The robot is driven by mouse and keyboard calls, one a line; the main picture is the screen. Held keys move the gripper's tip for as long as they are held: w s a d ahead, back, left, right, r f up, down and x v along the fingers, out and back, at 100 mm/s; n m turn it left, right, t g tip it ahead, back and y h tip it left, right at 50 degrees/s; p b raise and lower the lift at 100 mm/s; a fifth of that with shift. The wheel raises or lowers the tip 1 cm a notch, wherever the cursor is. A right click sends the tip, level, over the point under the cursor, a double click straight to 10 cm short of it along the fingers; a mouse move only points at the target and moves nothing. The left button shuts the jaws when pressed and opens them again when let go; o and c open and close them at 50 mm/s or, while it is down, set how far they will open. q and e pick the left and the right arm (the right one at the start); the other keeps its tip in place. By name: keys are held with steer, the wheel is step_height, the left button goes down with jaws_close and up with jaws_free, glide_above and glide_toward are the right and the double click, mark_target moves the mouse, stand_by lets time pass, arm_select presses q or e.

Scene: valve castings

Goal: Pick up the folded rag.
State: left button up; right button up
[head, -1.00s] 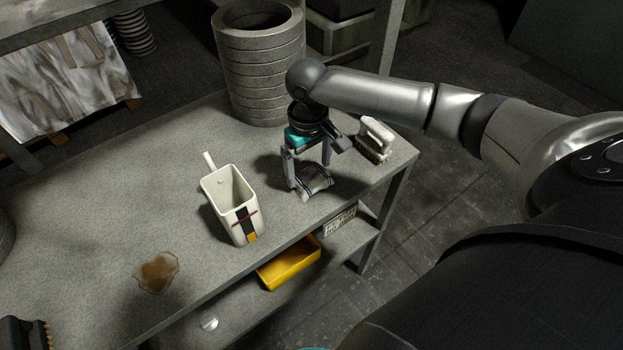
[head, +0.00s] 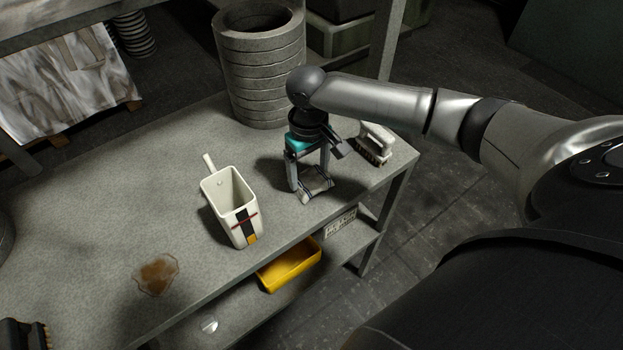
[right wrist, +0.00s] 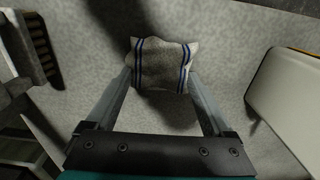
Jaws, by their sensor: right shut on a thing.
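The folded rag (head: 316,182) is grey-white with blue stripes and lies on the workbench top near its right end. In the right wrist view the rag (right wrist: 160,64) shows its two striped sides beside the fingertips. My right gripper (head: 312,188) points down over the rag and is shut on it, with a finger at each side. The right wrist view also shows both fingers (right wrist: 160,82) against the rag's sides. I cannot tell any gap between rag and bench. My left gripper is out of view.
A white container with a handle (head: 231,205) stands left of the rag. A brush (head: 374,142) lies to the right, near the bench (head: 110,210) edge. A stack of grey rings (head: 262,70) stands behind. A brown spill (head: 157,274) is at front left. A yellow tray (head: 289,266) sits below.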

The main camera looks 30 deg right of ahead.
mark_target(309, 175)
step_height(309, 175, up, 20)
steer(key=p, duration=0.3)
stand_by(0.4)
